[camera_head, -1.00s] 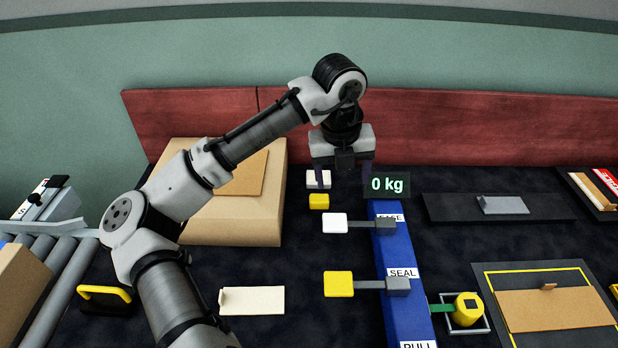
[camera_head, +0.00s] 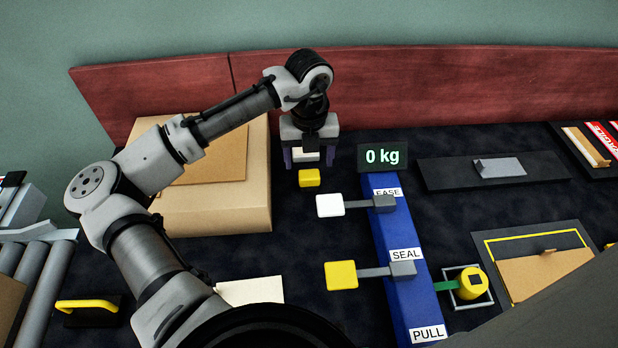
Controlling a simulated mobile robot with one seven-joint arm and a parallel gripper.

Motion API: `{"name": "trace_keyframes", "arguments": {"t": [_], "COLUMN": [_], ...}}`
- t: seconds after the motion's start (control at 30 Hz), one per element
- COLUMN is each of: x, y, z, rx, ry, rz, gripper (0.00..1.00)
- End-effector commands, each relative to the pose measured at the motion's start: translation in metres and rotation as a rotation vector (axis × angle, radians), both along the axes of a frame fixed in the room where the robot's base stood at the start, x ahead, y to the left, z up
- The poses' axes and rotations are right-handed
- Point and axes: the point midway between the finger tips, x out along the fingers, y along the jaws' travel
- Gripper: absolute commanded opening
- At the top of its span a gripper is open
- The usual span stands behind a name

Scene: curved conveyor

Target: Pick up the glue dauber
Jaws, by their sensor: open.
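A yellow round piece with a green handle (camera_head: 470,283), which looks like the glue dauber, sits in a small square grey-rimmed holder (camera_head: 456,303) at the lower right. Its handle points left toward the blue panel. My gripper (camera_head: 309,156) is open, with its fingers pointing down at the back middle of the table. It is far up and left of the dauber. A small white block (camera_head: 304,154) shows between the fingers, just behind a yellow block (camera_head: 309,178). I cannot tell the fingers' height above the table.
The blue panel (camera_head: 403,282) with white and yellow paddles stands between my gripper and the dauber. A 0 kg display (camera_head: 382,157) is at its far end. A large cardboard box (camera_head: 240,212) is left. A yellow-framed mat (camera_head: 512,238) with cardboard lies right of the dauber.

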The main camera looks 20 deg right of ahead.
Motion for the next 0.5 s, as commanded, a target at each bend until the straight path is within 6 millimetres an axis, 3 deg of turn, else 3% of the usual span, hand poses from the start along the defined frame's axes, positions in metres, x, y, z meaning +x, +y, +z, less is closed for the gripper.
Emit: {"name": "trace_keyframes", "arguments": {"t": [0.17, 0.5], "x": [0.000, -0.001], "y": [0.000, 0.000], "z": [-0.011, -0.055], "rx": [0.001, -0.001], "ry": [0.000, -0.001], "rz": [0.000, -0.001], "gripper": [0.71, 0.71]}}
